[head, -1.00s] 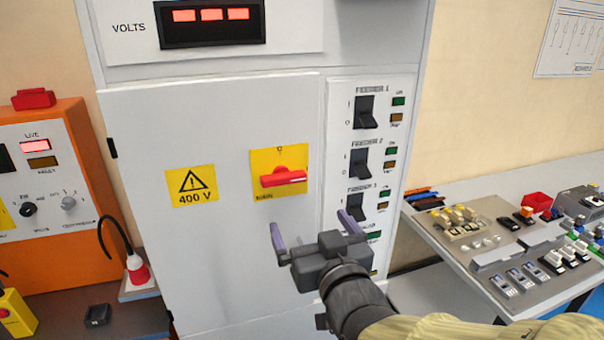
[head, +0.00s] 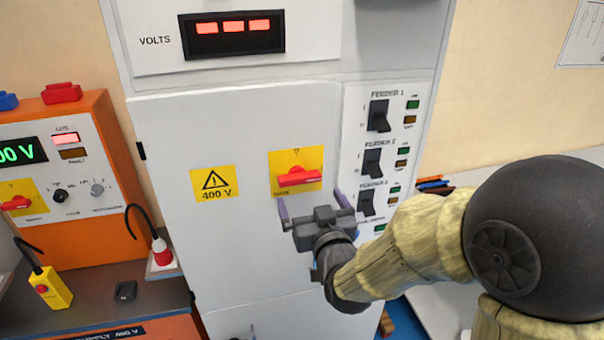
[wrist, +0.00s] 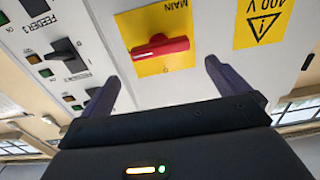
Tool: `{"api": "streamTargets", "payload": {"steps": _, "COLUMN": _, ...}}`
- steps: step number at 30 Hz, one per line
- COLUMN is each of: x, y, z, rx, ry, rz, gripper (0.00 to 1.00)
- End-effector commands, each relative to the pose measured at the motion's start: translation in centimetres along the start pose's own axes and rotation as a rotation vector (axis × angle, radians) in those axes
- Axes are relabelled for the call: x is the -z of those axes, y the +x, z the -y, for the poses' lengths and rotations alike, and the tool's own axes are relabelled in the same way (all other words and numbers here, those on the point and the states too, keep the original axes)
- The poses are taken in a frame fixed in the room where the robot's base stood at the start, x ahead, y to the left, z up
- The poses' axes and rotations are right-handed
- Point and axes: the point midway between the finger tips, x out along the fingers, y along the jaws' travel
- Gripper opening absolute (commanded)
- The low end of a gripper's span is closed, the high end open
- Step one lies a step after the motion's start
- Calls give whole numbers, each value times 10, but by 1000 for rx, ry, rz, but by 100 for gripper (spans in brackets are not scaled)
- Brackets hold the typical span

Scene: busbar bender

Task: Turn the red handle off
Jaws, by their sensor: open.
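The red handle (head: 299,178) sits on a yellow plate (head: 312,158) on the white cabinet door. Its bar lies nearly level across the plate. In the wrist view the handle (wrist: 160,48) shows upside down beside the word MAIN. My gripper (head: 311,202) is open and empty, just below the plate. In the wrist view the handle is beyond the gap between my fingertips (wrist: 162,72). My fingers look apart from the handle.
Black feeder switches (head: 379,116) line the panel right of the door. A 400 V warning label (head: 214,183) is left of the plate. An orange supply unit (head: 100,140) with another red handle (head: 15,203) stands at left. My arm hides much of the right bench.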

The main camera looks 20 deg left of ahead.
Motion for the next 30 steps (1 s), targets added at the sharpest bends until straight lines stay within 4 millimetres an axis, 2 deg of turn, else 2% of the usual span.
{"api": "streamTargets", "payload": {"steps": 9, "x": 3, "y": 49, "z": 0, "rx": 0, "ry": 0, "rz": 1, "gripper": 100}}
{"api": "streamTargets", "payload": {"steps": 15, "x": 2, "y": 74, "z": 0, "rx": -1, "ry": 0, "rz": 1, "gripper": 100}}
{"api": "streamTargets", "payload": {"steps": 26, "x": 0, "y": 81, "z": 0, "rx": 0, "ry": 0, "rz": 0, "gripper": 100}}
{"api": "streamTargets", "payload": {"steps": 27, "x": 0, "y": 81, "z": 0, "rx": 0, "ry": 0, "rz": 0, "gripper": 98}}
{"api": "streamTargets", "payload": {"steps": 30, "x": 0, "y": 81, "z": 0, "rx": 0, "ry": 0, "rz": 0, "gripper": 78}}
